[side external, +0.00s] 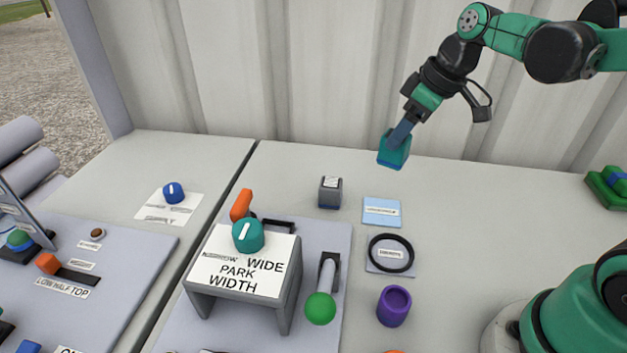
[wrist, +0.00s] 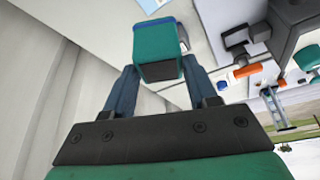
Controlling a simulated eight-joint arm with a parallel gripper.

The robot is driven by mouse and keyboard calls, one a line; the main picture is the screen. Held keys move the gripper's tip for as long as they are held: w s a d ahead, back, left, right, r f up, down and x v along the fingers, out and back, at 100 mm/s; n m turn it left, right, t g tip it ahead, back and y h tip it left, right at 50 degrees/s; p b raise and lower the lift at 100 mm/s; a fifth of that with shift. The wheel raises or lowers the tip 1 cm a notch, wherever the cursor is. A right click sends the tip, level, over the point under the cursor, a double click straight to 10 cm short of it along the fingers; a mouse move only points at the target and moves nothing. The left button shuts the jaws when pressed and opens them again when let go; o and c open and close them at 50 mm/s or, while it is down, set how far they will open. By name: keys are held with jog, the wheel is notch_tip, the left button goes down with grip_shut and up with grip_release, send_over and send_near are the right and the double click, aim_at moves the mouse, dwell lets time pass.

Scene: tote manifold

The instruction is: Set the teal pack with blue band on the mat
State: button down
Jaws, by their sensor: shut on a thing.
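The teal pack with blue band (side external: 393,151) is held up in the air at the back of the table in the side view. It also shows in the wrist view (wrist: 157,52), between the fingers, with its blue edge at the far end. My gripper (side external: 401,133) is shut on it; the fingers also show in the wrist view (wrist: 160,85). The light blue mat (side external: 381,206) lies flat on the table, below the pack and nearer the camera in the side view. A small label is on the mat, and nothing stands on it.
A grey block (side external: 330,193) stands left of the mat. A black ring (side external: 391,236) on a grey pad and a purple cup (side external: 394,306) are in front. A lettered stand with a teal knob (side external: 248,235) and a green-ball lever (side external: 320,308) are front left.

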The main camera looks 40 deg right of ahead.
notch_tip(320, 180, down, 11)
jog(key=shift+r, duration=0.1)
dwell(0.5)
jog(key=shift+c, duration=1.3)
grip_release()
jog(key=v, duration=1.2)
jog(key=shift+s+a+f+m+t+h, duration=0.1)
jog(key=shift+a+f+m+t+h, duration=0.3)
jog(key=shift+a+m, duration=0.45)
jog(key=shift+s+a+f+m+t+h, duration=0.2)
jog(key=shift+a+m+t, duration=0.4)
jog(key=shift+a, duration=0.35)
jog(key=shift+s+a+f+m+t+h, duration=0.1)
jog(key=shift+a+f+m+t+h, duration=0.35)
jog(key=shift+a+m, duration=0.35)
jog(key=shift+r, duration=0.1)
